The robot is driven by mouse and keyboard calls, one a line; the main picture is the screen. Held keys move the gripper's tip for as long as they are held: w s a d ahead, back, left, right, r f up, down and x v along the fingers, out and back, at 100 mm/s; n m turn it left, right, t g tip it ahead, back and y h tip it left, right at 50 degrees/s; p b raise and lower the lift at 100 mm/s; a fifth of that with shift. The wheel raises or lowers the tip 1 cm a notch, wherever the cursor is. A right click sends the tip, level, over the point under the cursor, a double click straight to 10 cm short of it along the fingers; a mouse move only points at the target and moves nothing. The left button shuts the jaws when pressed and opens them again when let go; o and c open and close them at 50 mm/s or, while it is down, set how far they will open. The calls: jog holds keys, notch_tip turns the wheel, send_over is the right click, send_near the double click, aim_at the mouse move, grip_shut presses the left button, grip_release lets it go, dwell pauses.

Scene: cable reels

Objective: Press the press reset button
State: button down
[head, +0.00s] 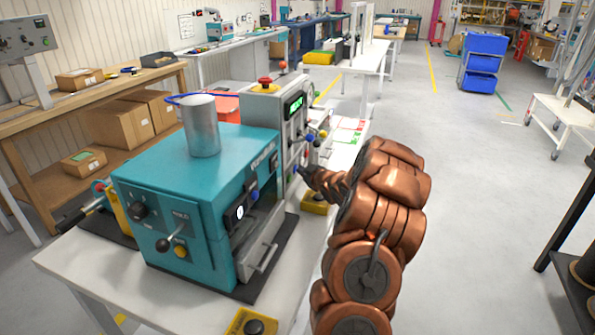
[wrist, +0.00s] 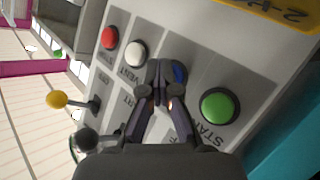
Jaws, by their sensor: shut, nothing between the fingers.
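The blue button (wrist: 180,74) on the grey press panel is partly covered by my gripper's fingertips in the wrist view. Its label is hidden. My gripper (wrist: 159,72) is shut and empty, with its fingertips at the left edge of the blue button. I cannot tell whether they touch it. A white button (wrist: 135,53) and a red button (wrist: 109,37) sit to the left, and a large green button (wrist: 220,106) labelled START to the right. In the head view, my gripper (head: 303,171) reaches the front of the grey press cabinet (head: 262,110).
A yellow knob (wrist: 56,99) and a black knob (wrist: 86,139) stick out from the panel close to my gripper. A teal machine (head: 190,190) stands on the white table (head: 75,262) in front of the cabinet. The floor to the right is open.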

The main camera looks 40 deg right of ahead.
jog(key=shift+s+d+p, duration=0.35)
jog(key=shift+s, duration=0.35)
jog(key=shift+s+d+r+p, duration=0.1)
jog(key=shift+s+d+p, duration=0.25)
jog(key=shift+s, duration=0.35)
jog(key=shift+s+d+f+p, duration=0.1)
jog(key=shift+s+d+p, duration=0.3)
jog(key=shift+s, duration=0.3)
jog(key=shift+s+d+r+p, duration=0.1)
jog(key=shift+s+d+p, duration=0.25)
jog(key=shift+s, duration=0.5)
